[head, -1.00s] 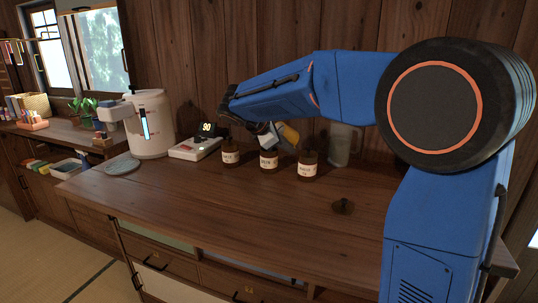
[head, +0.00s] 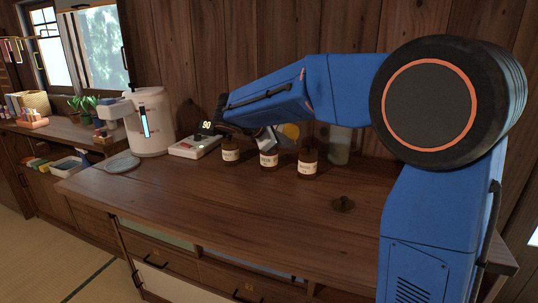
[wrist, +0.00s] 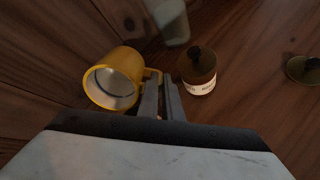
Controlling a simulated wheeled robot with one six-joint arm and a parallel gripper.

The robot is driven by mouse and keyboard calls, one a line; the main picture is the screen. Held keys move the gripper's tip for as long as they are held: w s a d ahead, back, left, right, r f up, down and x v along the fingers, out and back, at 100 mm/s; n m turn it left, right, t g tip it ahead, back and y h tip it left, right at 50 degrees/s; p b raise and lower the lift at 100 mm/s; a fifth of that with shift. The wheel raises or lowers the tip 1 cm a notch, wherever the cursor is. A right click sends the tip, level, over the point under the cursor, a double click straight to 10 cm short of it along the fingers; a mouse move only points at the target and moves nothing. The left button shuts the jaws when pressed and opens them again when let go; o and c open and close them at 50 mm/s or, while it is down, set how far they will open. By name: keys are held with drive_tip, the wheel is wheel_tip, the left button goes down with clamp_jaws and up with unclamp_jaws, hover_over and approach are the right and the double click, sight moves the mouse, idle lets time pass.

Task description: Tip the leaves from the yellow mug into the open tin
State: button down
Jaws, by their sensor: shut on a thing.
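The yellow mug (wrist: 127,61) shows in the wrist view with its mouth facing the camera and its inside pale; I cannot make out leaves. My gripper (wrist: 163,88) is shut on its handle. One tin (wrist: 199,72) with a dark knob on top shows right of my fingers in the wrist view. A loose lid (head: 342,204) lies on the counter. I cannot tell which tin is open.
A clear pitcher (head: 340,146) stands behind the right tin near the wooden wall. A scale (head: 194,146) with a lit display, a white dispenser (head: 151,124) and a grey plate (head: 122,163) are at the left. The front of the counter (head: 235,205) is clear.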

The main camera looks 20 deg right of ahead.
drive_tip(key=shift+r+t+h+p, duration=0.1)
drive_tip(key=shift+t+h+p, duration=0.25)
drive_tip(key=shift+h, duration=0.25)
idle(0.3)
drive_tip(key=shift+s+a+r+t+h+p, duration=0.15)
drive_tip(key=shift+a+t+h+p, duration=0.35)
drive_tip(key=shift+h, duration=0.3)
idle(0.4)
drive_tip(key=shift+r+n+t+h+p, duration=0.15)
drive_tip(key=shift+t+h+p, duration=0.2)
drive_tip(key=shift+h, duration=0.45)
drive_tip(key=shift+r+n+t+h+p, duration=0.1)
drive_tip(key=shift+r+t+h+p, duration=0.1)
drive_tip(key=shift+h+p, duration=0.45)
drive_tip(key=shift+r+n+t+h+p, duration=0.1)
drive_tip(key=shift+r+t+h+p, duration=0.1)
drive_tip(key=shift+h, duration=0.75)
idle(0.9)
drive_tip(key=shift+s+a+r+t+h, duration=0.15)
drive_tip(key=shift+r+t+h, duration=0.65)
drive_tip(key=shift+r+h, duration=0.65)
idle(1.1)
